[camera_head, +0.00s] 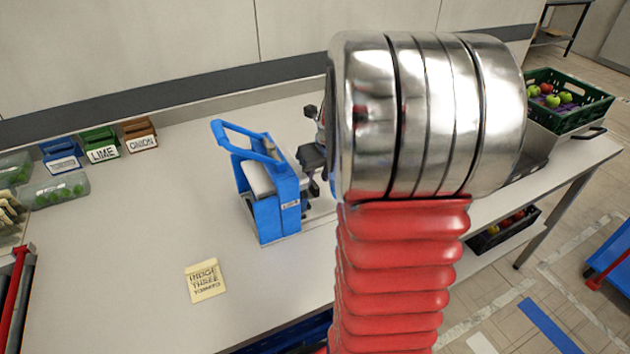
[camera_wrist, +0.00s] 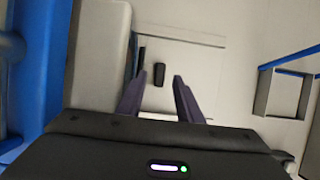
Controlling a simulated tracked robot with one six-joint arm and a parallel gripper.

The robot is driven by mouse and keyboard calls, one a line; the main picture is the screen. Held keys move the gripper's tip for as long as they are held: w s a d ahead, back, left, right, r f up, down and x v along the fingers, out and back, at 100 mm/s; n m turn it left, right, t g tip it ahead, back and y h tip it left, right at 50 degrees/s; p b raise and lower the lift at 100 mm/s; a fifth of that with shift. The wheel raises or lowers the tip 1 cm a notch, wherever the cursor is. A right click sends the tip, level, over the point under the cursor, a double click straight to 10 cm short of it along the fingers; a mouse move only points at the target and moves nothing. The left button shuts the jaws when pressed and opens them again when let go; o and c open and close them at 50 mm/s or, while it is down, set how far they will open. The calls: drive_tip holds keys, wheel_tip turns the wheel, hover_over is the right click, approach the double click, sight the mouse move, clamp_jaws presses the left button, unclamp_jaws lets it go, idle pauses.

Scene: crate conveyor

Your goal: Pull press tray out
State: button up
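The blue press (camera_head: 278,205) stands on the white table, with a raised blue lever handle (camera_head: 235,135) and a pale block inside its frame. I cannot make out its tray clearly. My gripper (camera_head: 314,165) is just right of the press in the head view, mostly hidden by my arm. In the wrist view, my gripper (camera_wrist: 158,82) is open, its two dark fingers apart. A small black knob (camera_wrist: 159,74) shows between or beyond the fingertips; I cannot tell whether it is within their reach. Blue and pale parts (camera_wrist: 98,60) lie close on the left.
Labelled bins (camera_head: 103,144) and a clear box of green fruit (camera_head: 62,191) stand at the back left. A yellow note (camera_head: 205,281) lies in front of the press. A green crate of fruit (camera_head: 585,112) is at the far right. The table's front left is largely clear.

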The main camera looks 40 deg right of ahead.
drive_tip(key=shift+x, duration=1.35)
drive_tip(key=shift+c, duration=0.6)
clamp_jaws()
